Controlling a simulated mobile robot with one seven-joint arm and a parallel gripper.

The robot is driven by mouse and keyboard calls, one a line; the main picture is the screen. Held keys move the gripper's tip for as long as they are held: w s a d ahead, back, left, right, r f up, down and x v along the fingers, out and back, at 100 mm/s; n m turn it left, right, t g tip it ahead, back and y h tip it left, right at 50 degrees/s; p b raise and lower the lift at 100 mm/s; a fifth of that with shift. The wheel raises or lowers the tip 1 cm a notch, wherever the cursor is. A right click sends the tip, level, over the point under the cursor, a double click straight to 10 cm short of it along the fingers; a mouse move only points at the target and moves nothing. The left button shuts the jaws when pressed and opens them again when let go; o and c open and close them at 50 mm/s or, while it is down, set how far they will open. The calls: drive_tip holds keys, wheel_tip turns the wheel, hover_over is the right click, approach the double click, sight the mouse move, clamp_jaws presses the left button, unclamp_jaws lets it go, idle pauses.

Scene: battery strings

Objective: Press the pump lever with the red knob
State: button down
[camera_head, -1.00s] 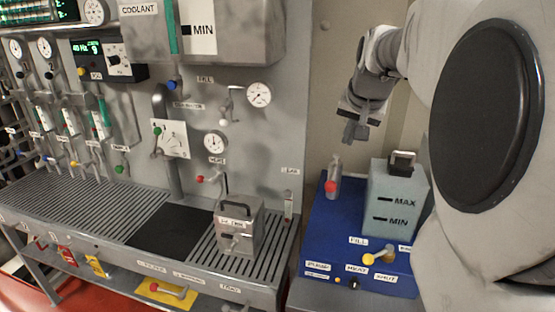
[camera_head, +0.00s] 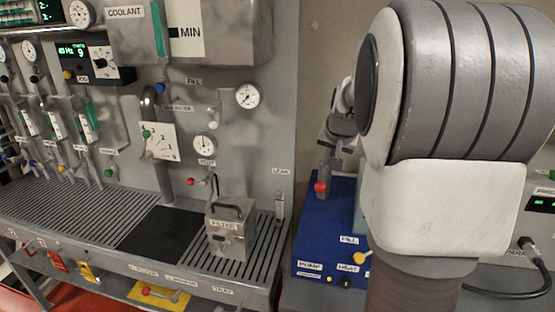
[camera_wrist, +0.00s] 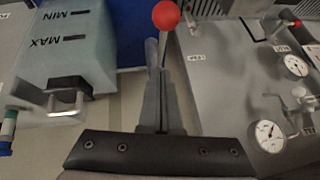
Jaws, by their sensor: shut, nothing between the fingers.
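The pump lever's red knob (camera_head: 320,187) stands at the back left of the blue unit (camera_head: 322,222). In the wrist view the red knob (camera_wrist: 166,14) shows at the top, with its grey lever (camera_wrist: 152,52) partly hidden behind my fingers. My gripper (camera_head: 326,168) is shut and empty, pointing down just above the knob in the head view. In the wrist view my gripper (camera_wrist: 160,75) has its closed fingertips close to the lever and knob. I cannot tell whether they touch.
The tank with MIN and MAX marks (camera_wrist: 62,65) stands beside the lever, mostly hidden behind my arm in the head view. A gauge panel (camera_wrist: 235,95) is on the other side. Another red knob (camera_head: 191,181) is on the wall panel, and a yellow knob (camera_head: 360,258) is on the blue unit's front.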

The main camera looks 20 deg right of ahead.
sight(323, 179)
drive_tip(key=shift+s+a+f, duration=0.1)
drive_tip(key=shift+a+f, duration=0.2)
drive_tip(key=shift+f, duration=0.6)
drive_tip(key=shift+s+a+f, duration=0.1)
drive_tip(key=shift+a+f, duration=0.2)
drive_tip(key=shift+f, duration=0.55)
drive_tip(key=shift+f, duration=0.15)
